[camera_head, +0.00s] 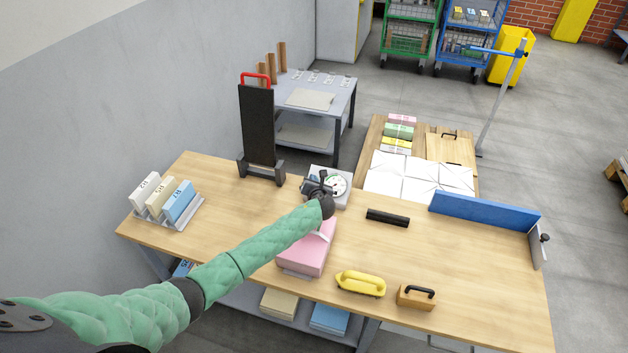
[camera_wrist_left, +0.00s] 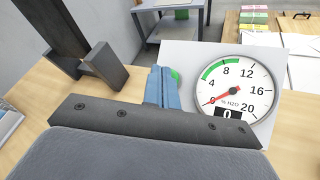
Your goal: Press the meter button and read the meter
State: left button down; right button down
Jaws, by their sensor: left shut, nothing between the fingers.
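The meter (camera_head: 342,186) is a light box with a round white dial at the back middle of the wooden table. In the left wrist view the dial (camera_wrist_left: 240,90) reads % H2O, with marks up to 20 and a green arc around 4 to 8. Its red needle points at the low end and the small black window shows 0. A green button (camera_wrist_left: 176,76) on the box is mostly hidden behind my left gripper (camera_wrist_left: 161,86). The gripper's blue fingers are shut and empty, over or at the button. I cannot tell whether they touch it. My right gripper is not in view.
A black upright stand (camera_head: 258,125) with a red handle is left of the meter. A pink stack (camera_head: 306,250) lies under my forearm. A black bar (camera_head: 388,218), yellow tool (camera_head: 361,284) and wooden block (camera_head: 416,297) lie to the right. A blue fence (camera_head: 484,215) edges the table.

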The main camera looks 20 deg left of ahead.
pick_arm(q)
jog(key=shift+w+f, duration=0.25)
jog(key=shift+f, duration=0.2)
dwell(0.7)
dwell(0.4)
jog(key=shift+s+r+p, duration=0.5)
jog(key=shift+r+p, duration=0.25)
jog(key=shift+p, duration=0.2)
jog(key=shift+s+r+p, duration=0.15)
jog(key=shift+r+p, duration=0.4)
jog(key=shift+p, duration=0.15)
jog(key=s+r+p, duration=0.1)
jog(key=p, duration=0.1)
jog(key=s+r+p, duration=0.1)
jog(key=r+p, duration=0.1)
jog(key=shift+s+r, duration=0.1)
jog(key=shift+r, duration=0.05)
